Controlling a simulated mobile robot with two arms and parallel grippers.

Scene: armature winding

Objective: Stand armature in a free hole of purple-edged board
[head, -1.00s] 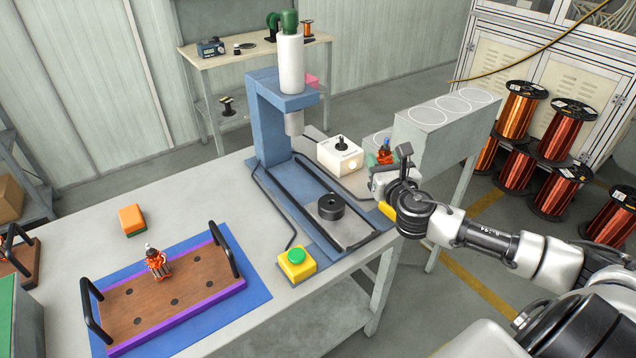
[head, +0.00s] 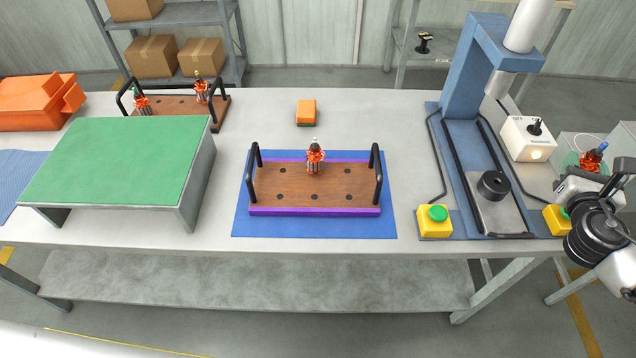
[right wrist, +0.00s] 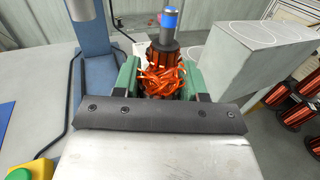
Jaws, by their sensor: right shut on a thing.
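The purple-edged board (head: 330,211) lies on a blue mat in the middle of the table, with a black handle at each end. One armature (head: 315,158) stands upright in its back row, in the middle. The other holes, two in the back row and three in the front, look empty. My right gripper (head: 584,178) is at the far right, well away from the board, beside the press. It is shut on another armature (head: 592,160). In the right wrist view this armature (right wrist: 162,74), with orange windings and a blue-tipped shaft, sits between green fingers. My left gripper is out of view.
The blue press (head: 468,90), a white box (head: 528,138) and yellow button boxes (head: 435,221) stand between my right gripper and the board. A green-topped stand (head: 125,160) is left of the board. A second board (head: 172,104) with two armatures is behind it. An orange block (head: 306,112) lies behind the mat.

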